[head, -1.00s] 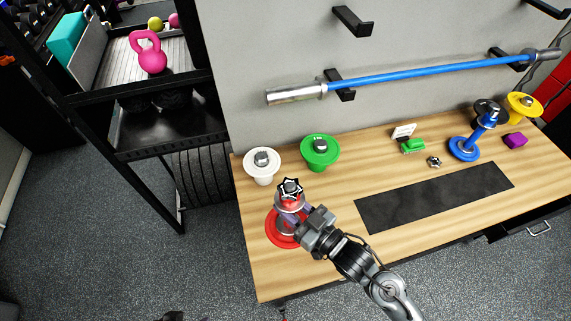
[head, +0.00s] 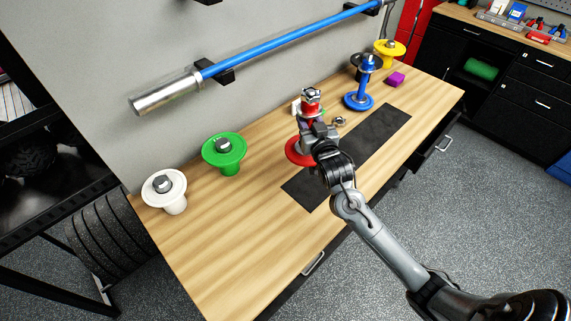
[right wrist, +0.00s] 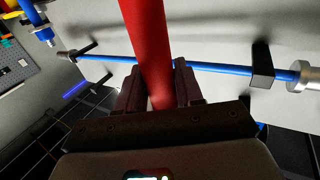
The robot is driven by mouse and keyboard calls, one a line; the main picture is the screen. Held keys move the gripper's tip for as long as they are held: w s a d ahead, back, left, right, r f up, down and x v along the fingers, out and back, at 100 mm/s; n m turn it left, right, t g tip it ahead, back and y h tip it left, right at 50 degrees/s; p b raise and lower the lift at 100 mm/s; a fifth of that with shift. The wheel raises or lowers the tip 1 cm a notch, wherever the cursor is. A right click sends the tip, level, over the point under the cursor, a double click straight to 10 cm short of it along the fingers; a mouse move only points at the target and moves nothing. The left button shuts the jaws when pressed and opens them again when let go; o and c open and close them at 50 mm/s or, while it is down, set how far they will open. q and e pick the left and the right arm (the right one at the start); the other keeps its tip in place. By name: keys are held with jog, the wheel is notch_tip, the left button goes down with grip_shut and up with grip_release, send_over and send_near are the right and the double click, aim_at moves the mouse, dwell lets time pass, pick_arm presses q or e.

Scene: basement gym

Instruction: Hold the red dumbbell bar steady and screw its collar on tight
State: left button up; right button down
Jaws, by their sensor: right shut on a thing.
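The red dumbbell bar (head: 311,107) stands roughly upright with a silver collar or nut (head: 311,94) at its top. Its red plate (head: 296,152) is at the lower end, partly hidden by my arm. My right gripper (head: 316,133) is shut around the bar below the top. In the right wrist view the red bar (right wrist: 147,45) runs between the two fingers. I cannot tell whether the plate touches the table. A loose silver collar (head: 340,121) lies on the table just right of the bar. My left gripper is out of view.
A dark mat (head: 375,138) lies on the wooden table. Green (head: 223,152) and white (head: 163,187) weights stand to the left. A blue barbell (head: 290,44) hangs on the wall.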

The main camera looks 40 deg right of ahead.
pick_arm(q)
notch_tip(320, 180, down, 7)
jog(key=b, duration=0.6)
pick_arm(e)
jog(key=d+r+m+g+h, duration=0.1)
jog(key=d+r+h, duration=0.1)
jog(key=d, duration=0.3)
jog(key=shift+w+d, duration=0.15)
jog(key=shift+d, duration=0.2)
pick_arm(q)
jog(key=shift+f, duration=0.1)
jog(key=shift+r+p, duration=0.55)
jog(key=shift+p, duration=0.05)
pick_arm(e)
jog(key=w+a+f, duration=0.5)
jog(key=w+f, duration=0.2)
jog(key=w, duration=0.3)
jog(key=shift+w+a, duration=0.15)
jog(key=shift+w, duration=0.1)
